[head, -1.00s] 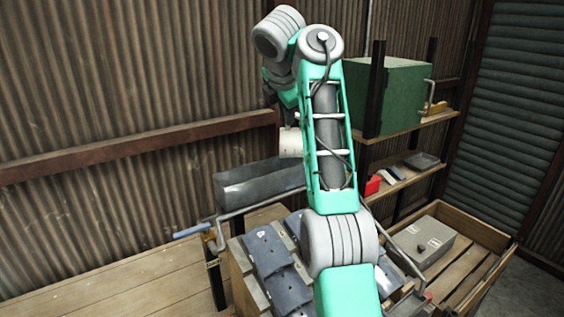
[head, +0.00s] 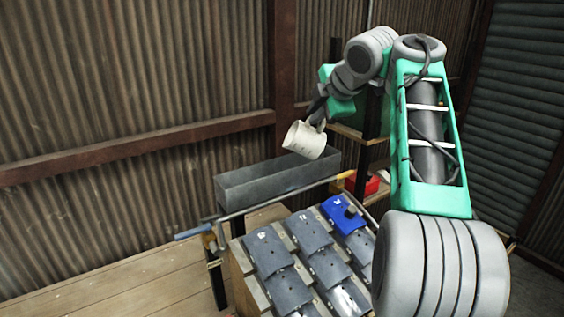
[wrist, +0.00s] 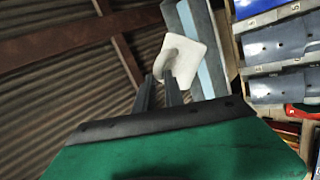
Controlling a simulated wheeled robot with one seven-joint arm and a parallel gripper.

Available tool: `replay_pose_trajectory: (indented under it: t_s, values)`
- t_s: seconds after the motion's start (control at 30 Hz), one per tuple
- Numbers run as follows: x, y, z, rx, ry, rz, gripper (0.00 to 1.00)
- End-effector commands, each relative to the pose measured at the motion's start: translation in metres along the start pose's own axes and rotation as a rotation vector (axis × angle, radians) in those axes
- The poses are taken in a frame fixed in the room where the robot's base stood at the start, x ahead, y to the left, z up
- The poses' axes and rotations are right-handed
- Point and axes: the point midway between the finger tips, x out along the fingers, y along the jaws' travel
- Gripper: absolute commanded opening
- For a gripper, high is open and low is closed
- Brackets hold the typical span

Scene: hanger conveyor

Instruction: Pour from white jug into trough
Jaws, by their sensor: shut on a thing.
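The white jug (head: 304,141) is above the right part of the grey open trough (head: 250,191), tilted to one side. I see no stream coming from it, and its contents are hidden. My gripper (head: 319,106) is shut on the jug from above right, near its handle. In the wrist view the two dark fingers (wrist: 160,88) reach to the white jug (wrist: 180,58), and the trough (wrist: 206,50) lies behind it, running along its right side.
A sloping rack of grey tiles (head: 270,252) stands in front of the trough, with a blue tile (head: 341,213) at its upper right. A metal rail with a blue handle (head: 193,231) runs between. A red box (head: 366,184) sits on the shelf behind. Corrugated walls close the back.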

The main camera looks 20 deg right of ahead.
Motion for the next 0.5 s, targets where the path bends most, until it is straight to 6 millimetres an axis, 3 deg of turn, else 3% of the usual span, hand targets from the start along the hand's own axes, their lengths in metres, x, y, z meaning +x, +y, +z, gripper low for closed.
replay_pose_trajectory:
  t_s: [0.2, 0.5]
  values:
    - [-0.007, -0.018, 0.027, 0.191, 0.162, 0.156, 0.00]
    - [-0.011, -0.017, 0.029, 0.229, 0.206, 0.197, 0.00]
